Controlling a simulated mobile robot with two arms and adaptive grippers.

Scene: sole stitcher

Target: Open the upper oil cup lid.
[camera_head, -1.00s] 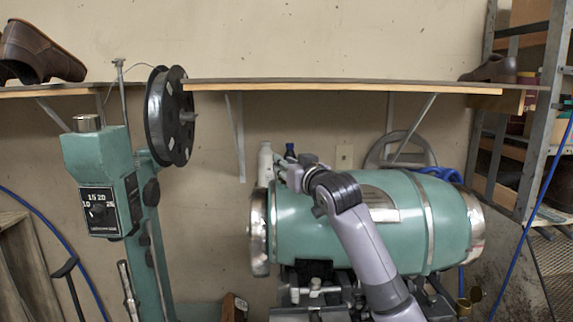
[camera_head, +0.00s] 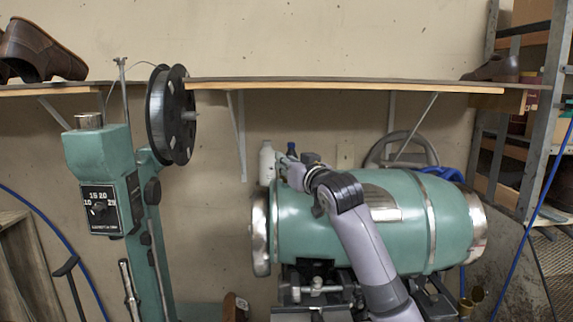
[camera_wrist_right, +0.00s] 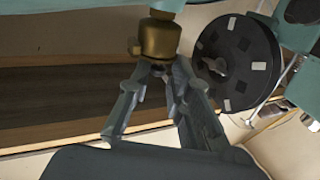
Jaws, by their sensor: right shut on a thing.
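A brass oil cup (camera_wrist_right: 161,38) shows at the top of the right wrist view, against a teal surface, with a small knob on its left side. My right gripper (camera_wrist_right: 158,68) has its fingertips together at the cup's narrow lower end in that view. It is shut there on what looks like the cup's lid, mostly hidden between the fingertips. In the head view my right gripper (camera_head: 285,166) is at the upper left of the teal drum-shaped machine body (camera_head: 330,225). The cup cannot be made out there. My left gripper is not in view.
A teal stitcher column (camera_head: 103,170) with a dial and a black wire reel (camera_head: 172,115) stands to the left. A wooden shelf (camera_head: 340,86) runs above my right gripper. A metal rack (camera_head: 545,115) stands at the right.

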